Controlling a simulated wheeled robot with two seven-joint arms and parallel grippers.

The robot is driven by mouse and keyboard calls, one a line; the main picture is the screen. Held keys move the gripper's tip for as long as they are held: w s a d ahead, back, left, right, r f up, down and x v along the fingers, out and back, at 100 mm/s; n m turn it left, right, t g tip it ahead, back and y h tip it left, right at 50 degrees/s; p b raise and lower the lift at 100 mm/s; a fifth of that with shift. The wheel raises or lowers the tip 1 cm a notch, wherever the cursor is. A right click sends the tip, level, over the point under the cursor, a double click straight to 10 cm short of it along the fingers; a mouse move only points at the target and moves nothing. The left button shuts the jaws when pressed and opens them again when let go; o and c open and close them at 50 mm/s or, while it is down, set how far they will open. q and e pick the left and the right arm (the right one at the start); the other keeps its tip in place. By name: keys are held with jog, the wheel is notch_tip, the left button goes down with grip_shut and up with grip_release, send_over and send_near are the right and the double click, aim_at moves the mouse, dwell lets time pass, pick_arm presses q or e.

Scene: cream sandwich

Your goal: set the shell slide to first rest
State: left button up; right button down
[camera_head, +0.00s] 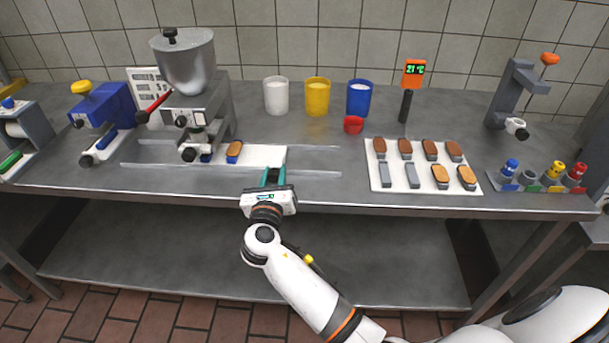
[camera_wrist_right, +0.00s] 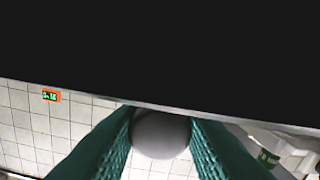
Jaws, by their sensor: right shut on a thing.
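The shell slide (camera_head: 262,155) is a white plate lying between two pale rails on the steel table. Its left part is under the nozzle of the grey filling machine (camera_head: 182,85). A brown shell (camera_head: 235,148) sits in a blue seat near the nozzle, and more blue shows right under it. My right gripper (camera_head: 272,176) is at the slide's front right end. In the right wrist view its teal fingers are shut on a round grey knob (camera_wrist_right: 160,134). The knob's join to the slide is hidden. My left gripper is out of view.
A white tray (camera_head: 378,181) with brown shells and grey pieces lies at the right. A blue device (camera_head: 103,115) stands left. The rails' right part is free.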

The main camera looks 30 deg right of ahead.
jog(key=shift+w+a, duration=0.4)
jog(key=shift+a, duration=0.3)
jog(key=c, duration=1.1)
grip_release()
jog(key=v, duration=1.2)
jog(key=shift+f, duration=0.1)
